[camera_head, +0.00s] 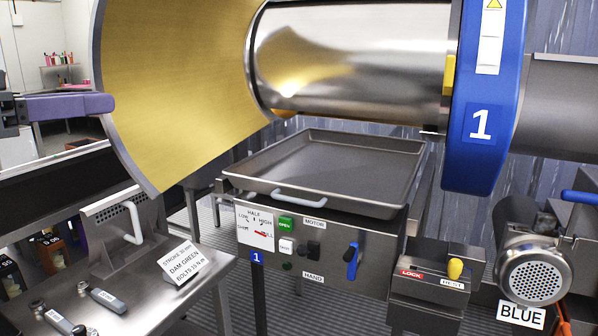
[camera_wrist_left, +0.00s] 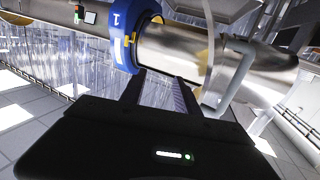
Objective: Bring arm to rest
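My left gripper (camera_head: 100,103) comes in from the left edge of the head view, with a long purple finger pointing right. Its tip overlaps the left edge of the large yellow-lined flared drum mouth (camera_head: 180,75); I cannot tell if they touch. In the left wrist view my left gripper (camera_wrist_left: 160,82) has its two fingers apart with nothing between them. Beyond the fingers are the steel drum (camera_wrist_left: 175,50) and its blue ring (camera_wrist_left: 122,35) marked 1. My right gripper is in neither view.
A steel tray (camera_head: 262,170) sits below the drum (camera_head: 350,60) on a control cabinet (camera_head: 320,235). A blue ring (camera_head: 485,110) circles the drum at right. A bench (camera_head: 150,290) with tools and a sign is at lower left. A motor (camera_head: 535,270) is at lower right.

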